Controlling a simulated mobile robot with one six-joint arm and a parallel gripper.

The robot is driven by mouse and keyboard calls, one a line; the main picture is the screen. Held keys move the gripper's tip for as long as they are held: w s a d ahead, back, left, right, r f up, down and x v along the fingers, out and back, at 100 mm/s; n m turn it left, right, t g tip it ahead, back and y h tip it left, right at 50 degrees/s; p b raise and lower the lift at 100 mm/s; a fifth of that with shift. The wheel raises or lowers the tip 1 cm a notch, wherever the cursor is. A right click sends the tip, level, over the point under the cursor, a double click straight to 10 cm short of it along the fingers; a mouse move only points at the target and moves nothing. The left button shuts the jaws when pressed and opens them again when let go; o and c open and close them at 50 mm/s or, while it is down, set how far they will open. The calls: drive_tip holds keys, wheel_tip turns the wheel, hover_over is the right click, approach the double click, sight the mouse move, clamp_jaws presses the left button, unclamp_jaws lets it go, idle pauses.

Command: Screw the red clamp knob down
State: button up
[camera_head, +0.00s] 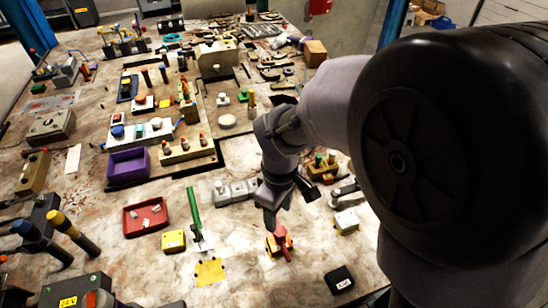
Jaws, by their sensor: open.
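A small red clamp piece (281,242) with orange parts stands on the marbled table at the lower middle of the head view. A red stem or handle sticks out from it; I cannot tell which part is the knob. My gripper (274,212) points down just above and behind the red piece. It is open, and I see nothing held in it. The tips are dark and small here, so I cannot tell whether they touch the red piece. My arm comes in from the right and covers much of that side.
A yellow block (173,241), a green-handled tool (194,212), a red tray (145,217) and a yellow sheet (210,271) lie to the left. A black box (339,280) and a white-and-yellow block (346,221) are to the right. The front middle is mostly clear.

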sight(279, 229)
wheel_tip(279, 229, down, 6)
drive_tip(key=shift+f+b, duration=0.2)
drive_tip(key=shift+b, duration=0.7)
clamp_jaws()
drive_tip(key=m, duration=0.4)
drive_tip(key=shift+d, duration=0.15)
unclamp_jaws()
